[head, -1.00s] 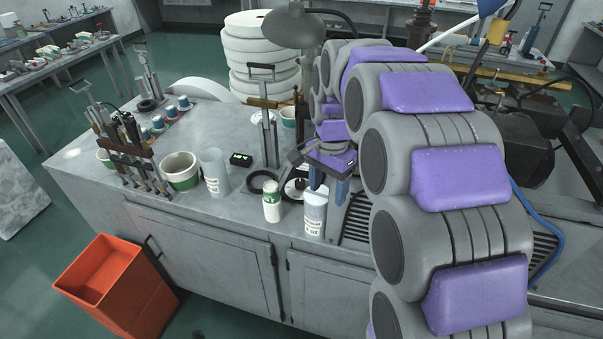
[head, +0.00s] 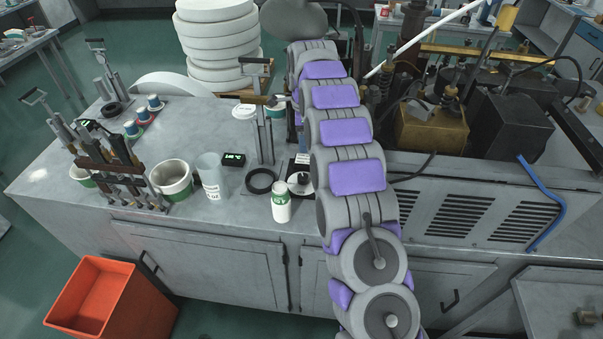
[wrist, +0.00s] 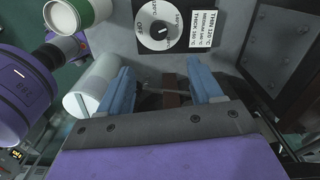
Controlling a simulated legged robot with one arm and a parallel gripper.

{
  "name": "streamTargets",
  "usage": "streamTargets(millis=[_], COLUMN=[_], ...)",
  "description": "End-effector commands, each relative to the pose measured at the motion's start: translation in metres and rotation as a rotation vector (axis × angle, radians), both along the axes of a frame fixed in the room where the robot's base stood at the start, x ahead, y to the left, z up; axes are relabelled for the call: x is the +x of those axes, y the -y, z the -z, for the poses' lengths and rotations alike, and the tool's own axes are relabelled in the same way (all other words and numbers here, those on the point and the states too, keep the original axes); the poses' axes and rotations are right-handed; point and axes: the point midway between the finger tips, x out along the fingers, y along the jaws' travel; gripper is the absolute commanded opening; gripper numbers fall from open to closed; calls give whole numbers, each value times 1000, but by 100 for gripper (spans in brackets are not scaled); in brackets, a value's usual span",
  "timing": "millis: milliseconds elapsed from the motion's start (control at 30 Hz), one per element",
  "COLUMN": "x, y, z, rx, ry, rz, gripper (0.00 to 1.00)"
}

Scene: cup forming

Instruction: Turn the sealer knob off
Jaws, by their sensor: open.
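The sealer knob (wrist: 161,31) is a white dial with a dark centre on a black plate, at the top of the wrist view. Printed text surrounds the dial, with a temperature label (wrist: 205,22) beside it. In the head view the dial (head: 301,180) lies on the counter, partly covered by my arm. My gripper (wrist: 162,84) shows two blue fingers, apart and empty. The dial appears beyond the fingertips, not between them, and not visibly touched.
A white cylinder (wrist: 94,86) lies close beside the left finger in the wrist view. On the counter (head: 225,215) stand a white-green bottle (head: 281,205), a black ring (head: 262,181), a clear cup (head: 212,176) and a tool rack (head: 118,172). Machinery (head: 433,128) stands right.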

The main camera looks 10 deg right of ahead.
Motion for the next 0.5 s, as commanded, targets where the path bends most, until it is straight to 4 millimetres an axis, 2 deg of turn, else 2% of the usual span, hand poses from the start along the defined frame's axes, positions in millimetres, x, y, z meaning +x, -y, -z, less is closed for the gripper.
streamTargets(millis=[167,500], x=[-1,-1], y=[-1,-1], z=[21,87], rx=[-1,-1], ry=[-8,-7], rz=[0,-1], gripper=[65,65])
